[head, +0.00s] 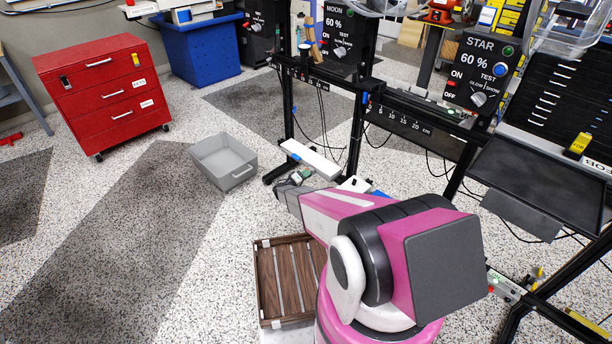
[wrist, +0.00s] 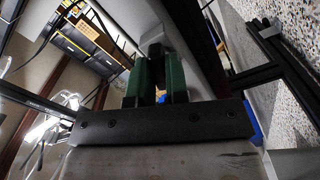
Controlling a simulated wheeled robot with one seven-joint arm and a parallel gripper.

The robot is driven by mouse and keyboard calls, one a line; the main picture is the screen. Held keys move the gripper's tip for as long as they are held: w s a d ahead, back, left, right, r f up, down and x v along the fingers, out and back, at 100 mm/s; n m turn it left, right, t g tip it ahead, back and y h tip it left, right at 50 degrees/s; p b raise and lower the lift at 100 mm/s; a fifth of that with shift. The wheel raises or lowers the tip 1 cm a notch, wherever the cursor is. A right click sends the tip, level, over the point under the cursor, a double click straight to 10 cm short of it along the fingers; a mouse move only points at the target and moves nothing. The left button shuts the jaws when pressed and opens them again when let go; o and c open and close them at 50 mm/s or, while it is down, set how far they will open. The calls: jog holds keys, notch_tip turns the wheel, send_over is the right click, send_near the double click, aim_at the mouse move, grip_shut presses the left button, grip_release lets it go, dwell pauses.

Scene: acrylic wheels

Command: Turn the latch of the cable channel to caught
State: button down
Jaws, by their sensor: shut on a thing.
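The cable channel looks to be the long pale bar (head: 312,158) low by the black stand's foot in the head view. In the wrist view a pale grey surface (wrist: 185,22), probably the same channel, runs behind my fingers. In the head view my magenta arm reaches to the bar's near side and my fingertips are too small to make out.
Black stand frames (head: 288,120) with cables rise around the channel. A grey bin (head: 238,172) stands on the floor to the left, and a slatted wooden crate (head: 268,290) is close by my arm. A red drawer cabinet (head: 105,95) is farther left. Open floor lies between.

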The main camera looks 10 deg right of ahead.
jog(key=m, duration=0.4)
jog(key=shift+m, duration=0.3)
dwell(0.4)
jog(key=shift+m, duration=2.3)
jog(key=m, duration=0.4)
jog(key=shift+s, duration=0.1)
jog(key=c, duration=1)
grip_release()
jog(key=shift+a, duration=0.15)
